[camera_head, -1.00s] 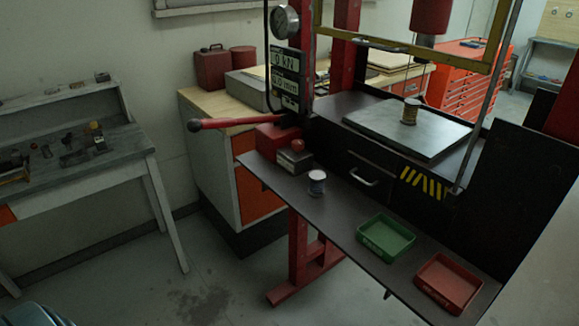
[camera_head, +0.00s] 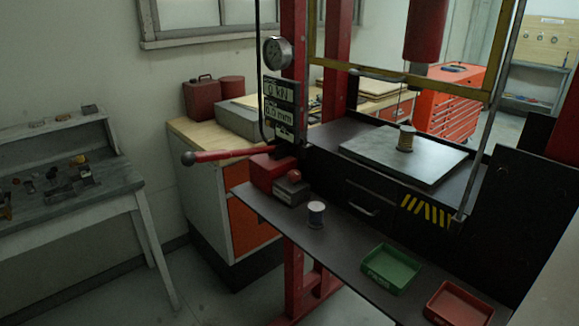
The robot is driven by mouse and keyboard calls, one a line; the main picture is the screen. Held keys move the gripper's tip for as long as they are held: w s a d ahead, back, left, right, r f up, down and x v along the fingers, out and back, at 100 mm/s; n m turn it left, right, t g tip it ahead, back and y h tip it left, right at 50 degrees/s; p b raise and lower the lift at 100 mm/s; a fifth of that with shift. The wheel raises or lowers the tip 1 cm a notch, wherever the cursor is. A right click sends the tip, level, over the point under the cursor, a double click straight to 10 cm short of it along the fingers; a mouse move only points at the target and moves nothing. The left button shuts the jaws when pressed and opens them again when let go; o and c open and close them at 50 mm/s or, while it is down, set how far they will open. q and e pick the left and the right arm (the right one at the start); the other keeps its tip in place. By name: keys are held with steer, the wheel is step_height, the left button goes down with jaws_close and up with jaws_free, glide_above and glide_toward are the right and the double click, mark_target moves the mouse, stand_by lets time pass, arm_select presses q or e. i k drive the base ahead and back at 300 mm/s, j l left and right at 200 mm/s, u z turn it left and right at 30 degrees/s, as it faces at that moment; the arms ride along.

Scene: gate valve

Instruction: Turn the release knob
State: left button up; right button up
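A small round red knob (camera_head: 294,174) sits on top of a small grey block (camera_head: 291,191) at the left end of the press's dark shelf; it looks like the release knob. A red pump body (camera_head: 268,171) is beside it. A long red lever (camera_head: 230,155) with a dark round end sticks out to the left from the pump. Above stand a round gauge (camera_head: 277,52) and a panel (camera_head: 280,100) reading 0 kN. Neither of my grippers is in view.
On the dark shelf (camera_head: 345,248) stand a small spool-like can (camera_head: 316,214), a green tray (camera_head: 390,268) and a red tray (camera_head: 458,304). A workbench (camera_head: 70,205) is at left, a wooden-topped cabinet (camera_head: 205,190) behind the lever. Floor between is clear.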

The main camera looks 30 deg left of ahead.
mark_target(294, 176)
steer(key=j+z, duration=0.1)
steer(key=j, duration=0.4)
steer(key=j+z, duration=0.15)
steer(key=j, duration=0.3)
steer(key=k+j+z, duration=0.1)
steer(key=j, duration=0.35)
steer(key=k+j+z, duration=0.15)
steer(key=j, duration=0.35)
steer(key=j+z, duration=0.1)
steer(key=j, duration=0.35)
steer(key=k, duration=0.05)
